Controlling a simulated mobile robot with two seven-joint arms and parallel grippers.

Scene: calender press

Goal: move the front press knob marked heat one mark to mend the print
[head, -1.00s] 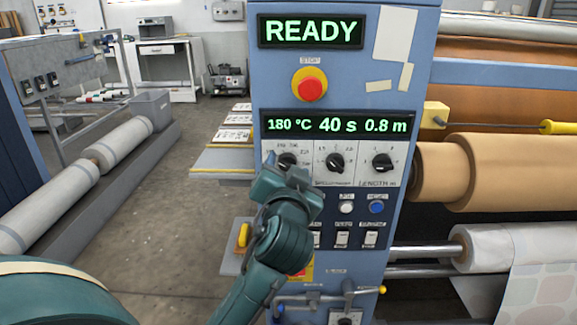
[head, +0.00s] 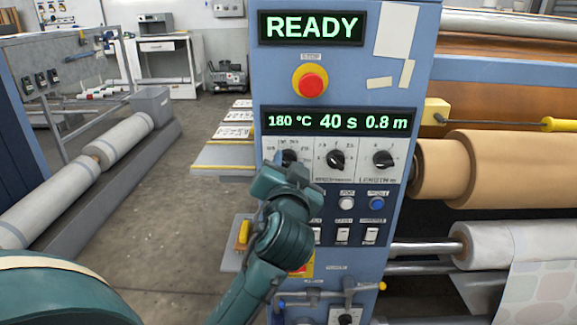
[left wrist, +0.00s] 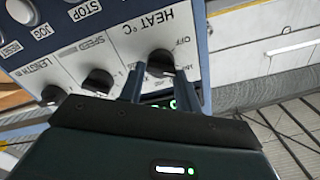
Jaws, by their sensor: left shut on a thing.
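The heat knob (head: 289,157) is a black dial on a white plate at the left of the press's front panel. In the left wrist view the knob (left wrist: 161,62) sits under the label "HEAT °C", between my two fingers. My left gripper (head: 281,170) is shut on it, and its body partly hides the plate in the head view. The same gripper (left wrist: 158,84) fills the bottom of the left wrist view. The lower display (head: 340,122) reads 180 °C, 40 s and 0.8 m. The upper display (head: 311,28) reads READY. My right gripper is out of view.
The speed knob (head: 336,159) and length knob (head: 383,159) stand to the right of the heat knob. A red stop button (head: 312,86) is above the lower display. Small buttons and switches (head: 343,234) lie below. Brown and white rolls (head: 510,170) are at the right.

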